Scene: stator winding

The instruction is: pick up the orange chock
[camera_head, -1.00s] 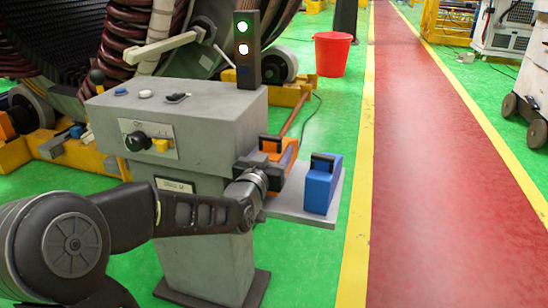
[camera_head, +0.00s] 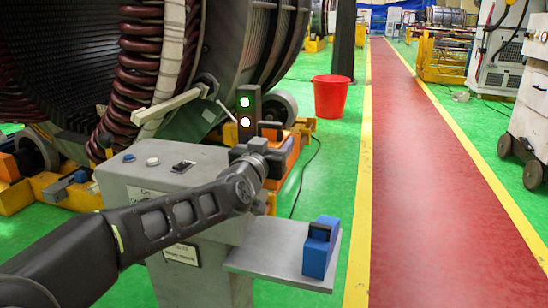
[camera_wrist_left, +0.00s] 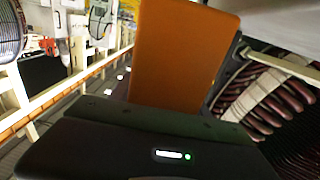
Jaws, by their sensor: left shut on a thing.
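The orange chock (camera_head: 284,160) is held up beside the signal light in the head view, partly hidden by my left gripper. My left gripper (camera_head: 268,146) is shut on it, near its dark handle. In the left wrist view the orange chock (camera_wrist_left: 180,55) stands large and close beyond the dark gripper body. The chock is clear of the grey shelf. My right gripper is in neither view.
A blue chock (camera_head: 321,248) stands on the grey shelf (camera_head: 262,245) of the grey control pedestal (camera_head: 165,175). A signal light (camera_head: 248,112) rises behind the pedestal. The large stator (camera_head: 240,50) fills the back left. A red bucket (camera_head: 330,96) stands on the green floor.

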